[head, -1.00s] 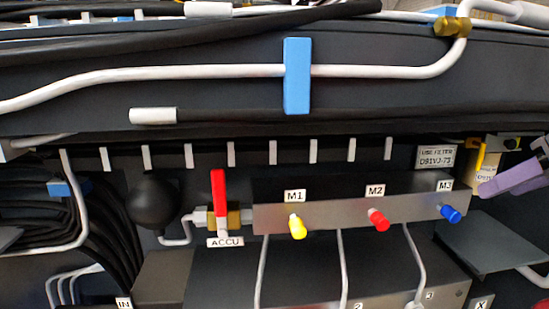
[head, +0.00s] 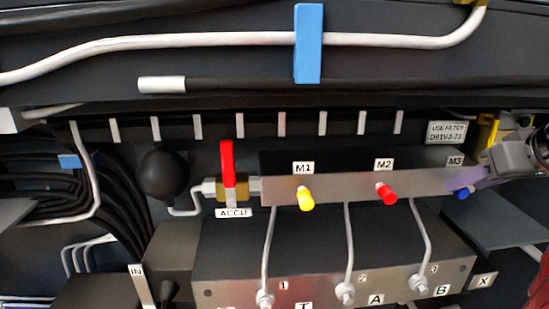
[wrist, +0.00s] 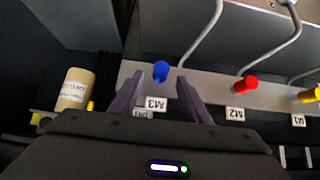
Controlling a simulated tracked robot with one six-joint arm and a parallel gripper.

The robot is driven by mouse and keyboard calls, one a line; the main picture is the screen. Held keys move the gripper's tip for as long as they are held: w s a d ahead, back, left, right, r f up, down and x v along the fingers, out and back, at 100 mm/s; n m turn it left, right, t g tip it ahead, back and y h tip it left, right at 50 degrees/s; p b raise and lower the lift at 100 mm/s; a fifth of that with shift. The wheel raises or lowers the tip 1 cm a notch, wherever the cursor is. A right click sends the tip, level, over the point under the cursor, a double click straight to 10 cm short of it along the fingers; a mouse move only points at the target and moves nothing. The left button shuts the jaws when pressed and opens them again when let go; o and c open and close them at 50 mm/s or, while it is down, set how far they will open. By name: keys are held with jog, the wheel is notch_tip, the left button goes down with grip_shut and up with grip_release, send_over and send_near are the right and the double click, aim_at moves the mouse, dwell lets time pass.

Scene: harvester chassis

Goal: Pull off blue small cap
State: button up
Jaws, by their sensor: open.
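The small blue cap (head: 463,193) sits at the right end of the grey metal block, just below the M3 label (head: 456,161). My gripper (head: 462,184) is at the cap in the head view, and its purple finger partly covers the cap. In the wrist view the blue cap (wrist: 161,71) shows between the two open purple fingers (wrist: 160,88), a little nearer the left finger. The fingers are apart and hold nothing. Whether a finger touches the cap I cannot tell.
The red cap (head: 386,194) at M2 and yellow cap (head: 306,199) at M1 sit on the same block (head: 340,187). A red-handled valve (head: 227,165) stands left of it. White pipes (head: 348,245) run below the caps. A cream cylinder (wrist: 75,90) stands left in the wrist view.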

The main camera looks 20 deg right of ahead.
jog(key=shift+x, duration=1.2)
grip_shut()
jog(key=shift+s, duration=0.15)
dwell(0.3)
jog(key=shift+s+a, duration=0.2)
jog(key=shift+s, duration=0.65)
jog(key=shift+s+a, duration=0.25)
jog(key=shift+s, duration=0.65)
